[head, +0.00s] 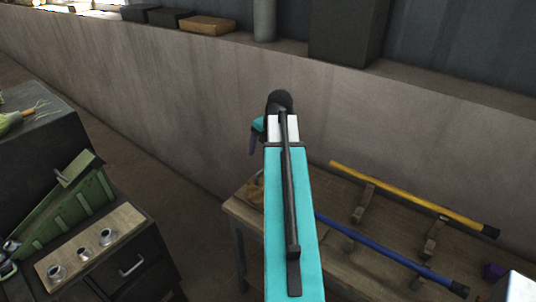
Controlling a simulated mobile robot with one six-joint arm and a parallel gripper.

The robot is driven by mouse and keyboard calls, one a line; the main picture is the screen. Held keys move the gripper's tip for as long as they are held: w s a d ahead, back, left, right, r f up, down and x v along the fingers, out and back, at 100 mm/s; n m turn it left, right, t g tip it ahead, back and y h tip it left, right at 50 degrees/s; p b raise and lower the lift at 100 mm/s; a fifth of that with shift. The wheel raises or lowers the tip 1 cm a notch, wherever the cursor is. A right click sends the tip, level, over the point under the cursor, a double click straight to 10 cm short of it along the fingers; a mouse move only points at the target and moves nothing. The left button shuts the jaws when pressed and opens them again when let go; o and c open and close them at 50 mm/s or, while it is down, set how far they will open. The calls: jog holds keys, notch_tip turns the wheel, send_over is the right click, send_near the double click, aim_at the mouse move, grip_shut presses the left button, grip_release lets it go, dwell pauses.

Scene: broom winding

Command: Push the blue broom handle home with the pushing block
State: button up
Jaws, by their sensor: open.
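The blue broom handle (387,252) lies on supports on the wooden bench, lower right in the head view. Its black-capped end points to the lower right; its other end is hidden behind my teal arm. My gripper (252,145) shows only as a small grey part beyond the arm's far end, high above the bench's left end. It is open, apart from the handle, with nothing visible in it.
A yellow handle (412,198) lies on supports behind the blue one. A straw-coloured piece (255,191) is at the bench's left end. A concrete wall (190,100) stands behind. A green bin (75,208) and a board with metal rings (84,253) are on the left cabinet.

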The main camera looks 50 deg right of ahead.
aim_at(260, 172)
jog(key=shift+b+x, duration=2.2)
jog(key=shift+x, duration=2)
jog(key=shift+a+f, duration=0.1)
jog(key=shift+a+f, duration=0.1)
jog(key=shift+f, duration=0.05)
jog(key=shift+f, duration=0.1)
jog(key=c, duration=1.7)
jog(key=shift+c, duration=0.3)
jog(key=shift+c, duration=0.2)
